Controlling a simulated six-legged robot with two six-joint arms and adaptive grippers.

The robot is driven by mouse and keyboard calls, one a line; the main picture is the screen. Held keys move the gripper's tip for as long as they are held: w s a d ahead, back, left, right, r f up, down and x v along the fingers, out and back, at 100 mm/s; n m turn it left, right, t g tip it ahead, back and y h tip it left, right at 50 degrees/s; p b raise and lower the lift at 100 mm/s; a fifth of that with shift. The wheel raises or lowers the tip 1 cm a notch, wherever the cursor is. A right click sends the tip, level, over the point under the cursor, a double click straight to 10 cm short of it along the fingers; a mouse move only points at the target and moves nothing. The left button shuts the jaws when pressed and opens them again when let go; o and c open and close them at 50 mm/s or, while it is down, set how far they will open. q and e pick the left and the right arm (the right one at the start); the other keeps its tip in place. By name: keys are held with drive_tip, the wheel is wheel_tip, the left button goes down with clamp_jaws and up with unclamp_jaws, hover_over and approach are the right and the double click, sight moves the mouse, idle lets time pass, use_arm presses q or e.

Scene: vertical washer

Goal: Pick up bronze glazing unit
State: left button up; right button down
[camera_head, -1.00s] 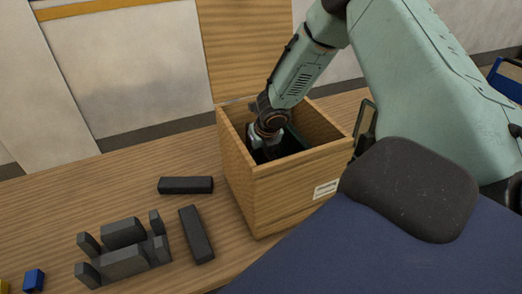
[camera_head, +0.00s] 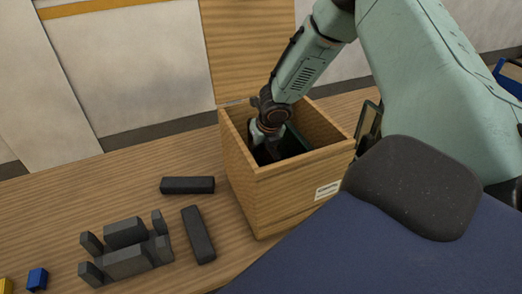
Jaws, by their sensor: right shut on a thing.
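An open wooden box (camera_head: 290,195) stands on the wooden table. My right gripper (camera_head: 268,150) reaches down into it, with its fingers mostly hidden by the front wall. It is shut on a dark flat pane (camera_head: 296,139), which looks like the glazing unit, inside the box. Only part of the pane's edge shows, and I cannot tell its bronze tint. My left gripper is out of view.
Another framed pane (camera_head: 369,122) stands behind the box's right side. Dark bars (camera_head: 187,185) (camera_head: 198,235) and a dark slotted holder (camera_head: 126,250) lie left of the box. A blue block (camera_head: 37,279) is at the lower left. The box's lid (camera_head: 248,50) stands up behind.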

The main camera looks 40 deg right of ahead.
wheel_tip(320, 180, up, 9)
drive_tip(key=shift+r+p, duration=0.2)
drive_tip(key=shift+p, duration=1.05)
wheel_tip(320, 180, up, 8)
drive_tip(key=shift+f, duration=0.25)
